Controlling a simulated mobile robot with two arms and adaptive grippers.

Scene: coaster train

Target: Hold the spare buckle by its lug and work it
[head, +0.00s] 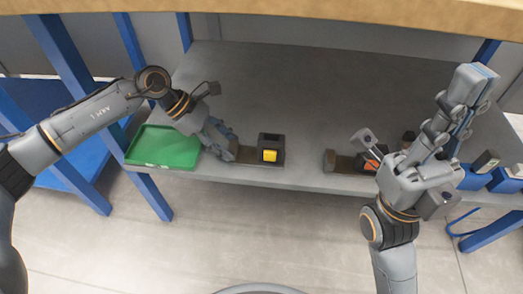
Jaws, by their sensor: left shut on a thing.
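A buckle with a dark housing and a yellow button (269,155) lies on the grey shelf, left of centre. A flat brown lug (245,154) runs from its left side. My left gripper (228,148) comes in from the left and is shut on the lug's left end; its fingers partly hide that end. My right gripper (472,88) is raised at the right, apart from this buckle, its fingers pointing up and away. Whether its fingers are open or shut is unclear from this angle.
A green tray (150,160) stands at the shelf's left end. A second dark unit with an orange-red part (371,163) sits right of centre, partly behind my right arm. Blue bins (474,179) are at the far right. A wooden board (300,14) crosses above. The shelf's middle is bare.

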